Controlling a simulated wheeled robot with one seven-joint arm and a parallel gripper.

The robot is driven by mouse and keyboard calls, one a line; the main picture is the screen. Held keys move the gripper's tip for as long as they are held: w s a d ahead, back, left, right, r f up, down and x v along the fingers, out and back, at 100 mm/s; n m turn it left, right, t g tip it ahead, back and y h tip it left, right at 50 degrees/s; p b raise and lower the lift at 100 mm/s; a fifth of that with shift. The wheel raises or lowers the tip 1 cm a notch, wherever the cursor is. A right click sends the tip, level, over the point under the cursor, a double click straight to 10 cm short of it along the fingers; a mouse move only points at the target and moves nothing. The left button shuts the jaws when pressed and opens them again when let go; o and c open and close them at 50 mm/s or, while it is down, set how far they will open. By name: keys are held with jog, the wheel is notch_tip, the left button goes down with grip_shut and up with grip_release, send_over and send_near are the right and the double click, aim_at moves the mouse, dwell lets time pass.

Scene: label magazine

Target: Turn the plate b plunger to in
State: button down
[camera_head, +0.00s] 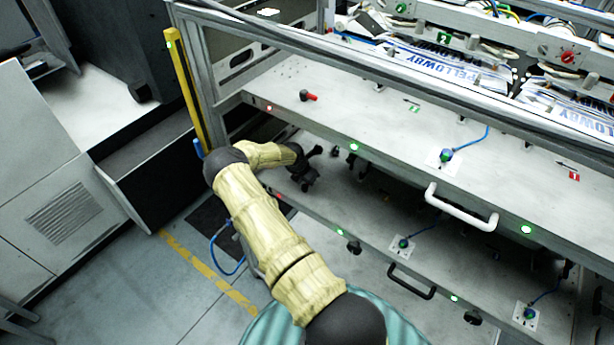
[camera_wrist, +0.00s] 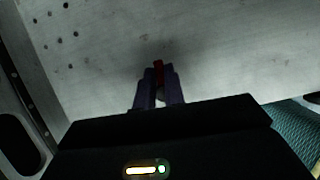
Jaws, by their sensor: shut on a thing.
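My gripper (camera_head: 310,172) reaches in over the lower plate (camera_head: 375,205), below the upper plate. In the wrist view, the two fingers of my gripper (camera_wrist: 158,88) are shut on a small red piece (camera_wrist: 158,70), which looks like a plunger handle. Most of this piece is hidden between the fingers, so I cannot tell which way it is turned. Another plunger (camera_head: 309,96), a red lever with a dark knob, stands on the upper plate (camera_head: 350,100) near its left end. I cannot read which plate is b.
The upper plate's edge and the frame post (camera_head: 200,80) lie close to my arm. A yellow upright (camera_head: 186,85) stands left of it. White (camera_head: 462,205) and black (camera_head: 411,281) handles stick out from the plate fronts. Blue cables run to the connectors (camera_head: 446,155).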

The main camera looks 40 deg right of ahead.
jog(key=m+b, duration=0.1)
jog(key=m+g+b, duration=0.1)
jog(key=m, duration=0.2)
jog(key=shift+s+f+g+b, duration=0.25)
jog(key=shift+g+b, duration=0.05)
jog(key=shift+b, duration=0.1)
jog(key=m+b, duration=0.1)
jog(key=m+g+b, duration=0.1)
jog(key=m, duration=0.1)
jog(key=m+b, duration=0.1)
jog(key=shift+s+m+g, duration=0.3)
jog(key=m+b, duration=0.1)
jog(key=m+g+b, duration=0.1)
jog(key=m, duration=0.1)
jog(key=m+y+b, duration=0.1)
jog(key=shift+s+a+r+m+g, duration=0.1)
jog(key=shift+s+a+m+g, duration=0.15)
jog(key=shift+s+m+g, duration=0.05)
jog(key=shift+s+a+r+m+g+y+b, duration=0.15)
jog(key=shift+m+y+b, duration=0.3)
jog(key=shift+m, duration=0.6)
jog(key=shift+a+m+g+y+b, duration=0.15)
jog(key=shift+m+y+b, duration=0.25)
jog(key=shift+m, duration=0.65)
jog(key=c, duration=1.5)
grip_release()
